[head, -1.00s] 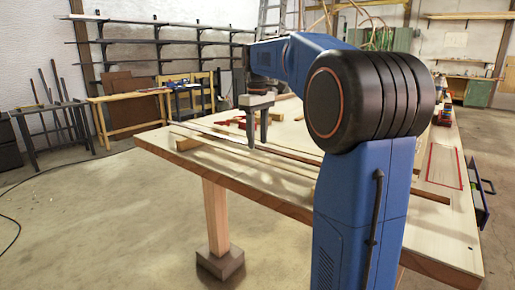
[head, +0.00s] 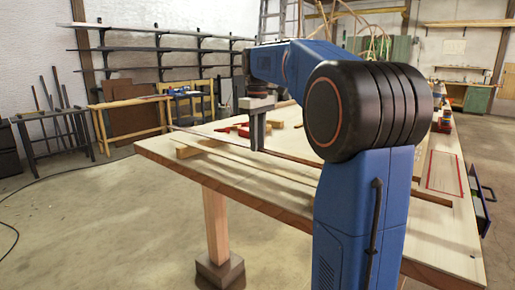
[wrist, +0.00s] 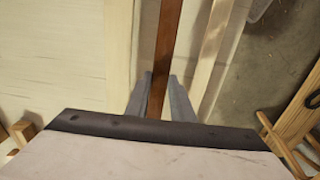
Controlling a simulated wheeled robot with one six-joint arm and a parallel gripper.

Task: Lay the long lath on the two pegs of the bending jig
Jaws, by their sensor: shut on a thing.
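My gripper (head: 258,149) is low over the left part of the workbench. In the wrist view its two grey fingers (wrist: 160,85) are shut on a narrow dark brown lath (wrist: 166,40), one finger on each side. The lath runs away from the palm to the top of that view. In the head view the lath (head: 295,158) shows as a thin dark strip to the right of the fingers; my arm hides part of it. I cannot make out the bending jig's two pegs in either view.
A paler lath (wrist: 213,55) runs beside the held one. A wooden block (head: 193,150) lies near the workbench's (head: 240,190) left corner. Small red items (head: 234,128) lie behind my gripper. A red-outlined area (head: 441,170) is at the right. A wooden trestle stands by the left wall.

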